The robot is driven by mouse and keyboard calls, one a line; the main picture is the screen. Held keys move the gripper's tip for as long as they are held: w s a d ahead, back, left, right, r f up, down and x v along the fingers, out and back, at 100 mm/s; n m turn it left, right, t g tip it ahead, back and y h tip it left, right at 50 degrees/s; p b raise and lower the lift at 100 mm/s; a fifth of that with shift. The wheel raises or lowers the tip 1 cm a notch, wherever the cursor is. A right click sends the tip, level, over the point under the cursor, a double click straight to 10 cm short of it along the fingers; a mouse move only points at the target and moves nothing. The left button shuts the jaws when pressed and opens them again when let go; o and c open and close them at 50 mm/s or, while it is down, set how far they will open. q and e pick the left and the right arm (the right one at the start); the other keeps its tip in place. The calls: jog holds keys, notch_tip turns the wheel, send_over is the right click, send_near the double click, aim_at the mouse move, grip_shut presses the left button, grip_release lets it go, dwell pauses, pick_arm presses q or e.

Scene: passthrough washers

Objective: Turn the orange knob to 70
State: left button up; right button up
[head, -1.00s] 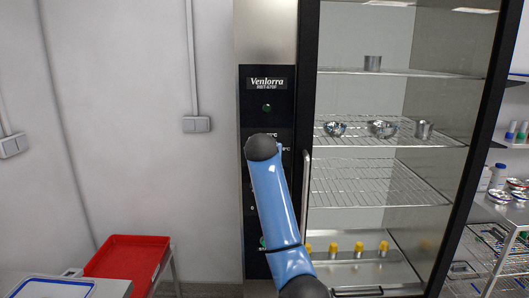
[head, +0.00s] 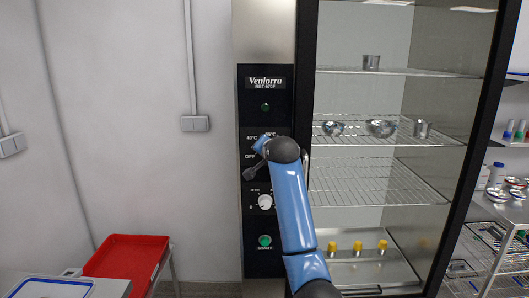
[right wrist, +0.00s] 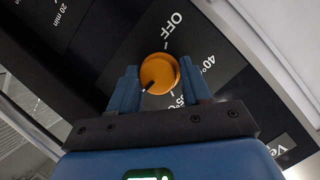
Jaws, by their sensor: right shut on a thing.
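The orange knob (right wrist: 160,73) sits on the black control panel in the right wrist view, between the two blue fingers of my right gripper (right wrist: 158,68). The fingers are shut on its sides. Its dark pointer mark faces the lower left of that view. The OFF label (right wrist: 173,22) is above it, the 40° label (right wrist: 208,65) to its right and a partly covered 55° label (right wrist: 188,97) below right. Any label at the pointer cannot be read. In the head view my right gripper (head: 256,157) is at the panel and the knob is hidden. My left gripper is not in view.
A white dial (head: 265,202) and a green START button (head: 264,241) are below on the panel. A glass-fronted cabinet (head: 385,185) with a vertical handle is right of it. A red tray (head: 128,257) stands at lower left.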

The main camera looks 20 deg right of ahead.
jog(key=shift+d+f, duration=0.1)
dwell(0.3)
jog(key=o, duration=0.8)
jog(key=shift+c, duration=0.2)
jog(key=shift+o, duration=1)
jog(key=shift+d, duration=0.15)
jog(key=b+v, duration=0.3)
jog(key=v, duration=0.7)
jog(key=shift+s, duration=0.35)
